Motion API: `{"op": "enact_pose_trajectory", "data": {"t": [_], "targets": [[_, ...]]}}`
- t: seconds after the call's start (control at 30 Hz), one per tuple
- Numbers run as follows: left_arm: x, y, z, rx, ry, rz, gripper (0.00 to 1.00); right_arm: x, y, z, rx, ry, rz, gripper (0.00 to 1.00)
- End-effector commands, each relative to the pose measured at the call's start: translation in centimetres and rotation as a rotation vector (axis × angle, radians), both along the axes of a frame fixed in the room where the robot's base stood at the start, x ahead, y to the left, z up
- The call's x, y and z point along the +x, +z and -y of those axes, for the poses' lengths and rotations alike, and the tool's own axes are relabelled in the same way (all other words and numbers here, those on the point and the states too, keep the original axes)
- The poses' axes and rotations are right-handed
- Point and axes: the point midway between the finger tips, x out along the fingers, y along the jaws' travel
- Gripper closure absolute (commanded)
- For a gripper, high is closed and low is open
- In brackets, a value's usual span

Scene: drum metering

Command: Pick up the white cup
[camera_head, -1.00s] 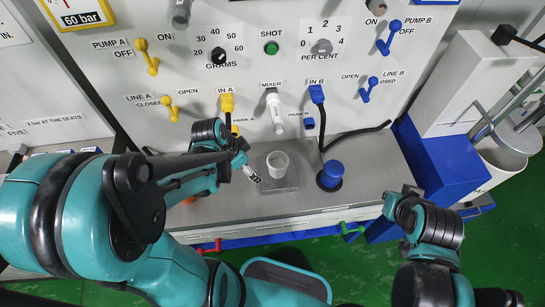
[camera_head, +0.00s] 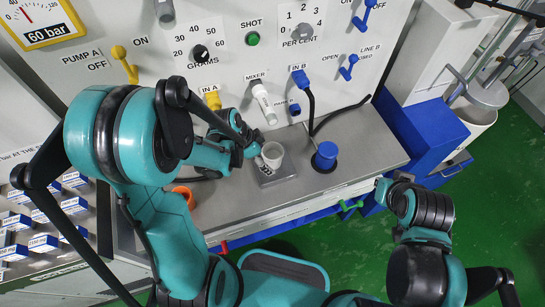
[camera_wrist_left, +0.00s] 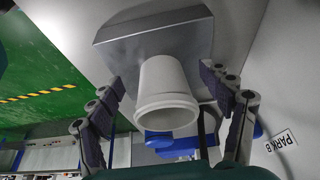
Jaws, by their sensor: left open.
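The white cup (camera_head: 272,155) stands upright on a grey square plate (camera_head: 283,176) on the bench. My left gripper (camera_head: 257,153) is open at the cup's left side in the head view. In the left wrist view the cup (camera_wrist_left: 166,88) lies between the two spread fingers of my left gripper (camera_wrist_left: 163,84), with a gap to each finger. That view appears upside down, with the plate (camera_wrist_left: 125,32) above the cup. My right gripper (camera_head: 382,190) is at the bench's right front edge, away from the cup; its fingers cannot be made out.
A blue-topped round fitting (camera_head: 326,153) stands right of the cup. The mixer nozzle (camera_head: 264,103) hangs behind the cup, beside the yellow IN A fitting (camera_head: 210,100). An orange ring-like object (camera_head: 183,195) is to the left. A blue block (camera_head: 425,135) bounds the bench on the right.

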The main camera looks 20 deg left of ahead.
Motion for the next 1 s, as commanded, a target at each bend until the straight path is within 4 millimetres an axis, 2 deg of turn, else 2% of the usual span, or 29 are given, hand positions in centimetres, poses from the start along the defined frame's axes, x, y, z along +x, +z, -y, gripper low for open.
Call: {"op": "enact_pose_trajectory", "data": {"t": [0.23,0.33,0.57,0.67,0.8,0.93,0.97,1.0], "targets": [[2.3,-0.1,3.5,0.0,-0.004,0.001,0.21,0.0,-0.6,0.0,0.0,0.0,0.0,1.0],[2.4,-1.1,3.6,0.0,-0.001,0.0,0.21,0.0,-1.2,0.0,0.0,0.0,0.0,1.0],[2.4,-1.1,3.6,0.0,0.0,0.0,0.21,0.0,-1.1,0.0,0.0,0.0,0.0,1.0],[2.4,-1.1,3.6,0.0,0.0,0.0,0.42,0.0,-1.1,0.0,0.0,0.0,0.0,1.0],[2.4,-1.1,3.6,0.0,0.0,0.0,0.79,0.0,-1.1,0.0,0.0,0.0,0.0,1.0],[2.4,-1.1,3.6,0.0,0.0,0.0,0.8,0.0,-1.1,0.0,0.0,0.0,0.0,1.0],[2.4,-1.1,3.6,0.0,0.0,0.0,0.85,0.0,-1.1,0.0,0.0,0.0,0.0,1.0],[2.4,-1.1,3.6,0.0,0.0,0.0,0.85,0.0,-1.2,0.0,0.0,0.0,0.0,1.0]]}}
